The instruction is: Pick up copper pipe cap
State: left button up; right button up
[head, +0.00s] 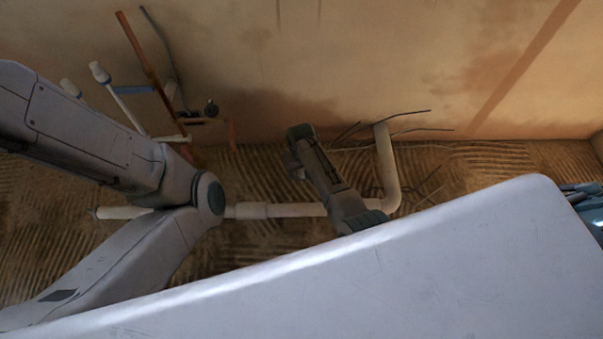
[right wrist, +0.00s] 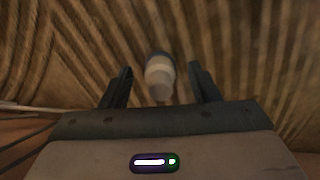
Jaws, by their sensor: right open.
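My right gripper (right wrist: 160,68) is open in the right wrist view, one dark finger on each side. A small pale, rounded piece with a blue-grey end (right wrist: 160,75) shows between the fingers, and no finger is seen gripping it. I cannot confirm that it is the copper pipe cap; no copper colour shows on it. In the head view my right gripper (head: 293,165) is over the ridged floor near the middle, its fingers hard to make out. No copper cap can be picked out there. My left gripper is out of view.
A copper-coloured pipe (head: 138,50) and a white capped pipe (head: 116,95) rise at the left. A pale pipe (head: 290,210) runs along the ridged floor and bends up at an elbow (head: 389,190). Thin dark wires (head: 405,113) stick out beside it. A plaster wall (head: 350,60) stands behind.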

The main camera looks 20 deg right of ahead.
jog(key=c, duration=1.1)
jog(key=shift+o, duration=0.2)
jog(key=shift+r, duration=0.15)
